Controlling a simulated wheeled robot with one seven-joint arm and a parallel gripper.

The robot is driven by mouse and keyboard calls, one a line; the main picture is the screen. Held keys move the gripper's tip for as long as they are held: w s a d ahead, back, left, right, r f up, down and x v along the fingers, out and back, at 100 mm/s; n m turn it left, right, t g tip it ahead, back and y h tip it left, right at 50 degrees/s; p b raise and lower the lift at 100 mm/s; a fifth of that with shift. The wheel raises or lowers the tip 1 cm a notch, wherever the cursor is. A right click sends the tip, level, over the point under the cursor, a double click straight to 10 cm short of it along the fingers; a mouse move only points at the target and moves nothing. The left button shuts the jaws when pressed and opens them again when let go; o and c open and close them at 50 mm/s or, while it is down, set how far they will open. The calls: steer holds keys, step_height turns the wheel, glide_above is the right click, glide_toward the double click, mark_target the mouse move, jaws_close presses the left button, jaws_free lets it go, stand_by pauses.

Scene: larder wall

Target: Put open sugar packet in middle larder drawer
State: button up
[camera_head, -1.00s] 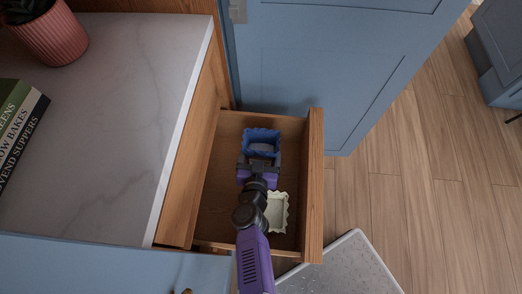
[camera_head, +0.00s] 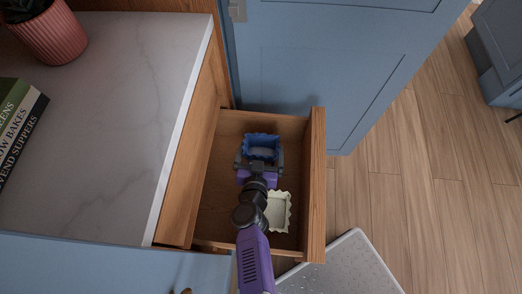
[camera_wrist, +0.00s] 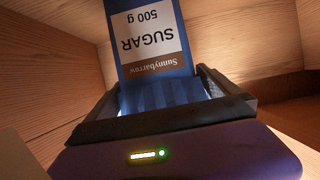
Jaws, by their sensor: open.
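The open sugar packet (camera_head: 262,147) is blue with a jagged open top and stands in the open wooden drawer (camera_head: 230,124), towards its far end. In the wrist view its label (camera_wrist: 150,38) reads Sugar, 500 g, upside down. My gripper (camera_head: 259,164) is inside the drawer at the near side of the packet. Its jaws are open, with the fingers apart on either side of the packet's near end. The packet's underside and lower part are hidden from the head view.
A second, cream-coloured open packet (camera_head: 278,212) stands in the drawer beside my arm. A marble counter (camera_head: 120,110) is at the left with books (camera_head: 20,125) and a pink pot (camera_head: 50,35). A blue door (camera_head: 310,75) stands beyond the drawer.

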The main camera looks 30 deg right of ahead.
steer(key=p+v, duration=0.1)
steer(key=v, duration=0.6)
steer(key=shift+s+a+r, duration=0.15)
steer(key=shift+s, duration=0.05)
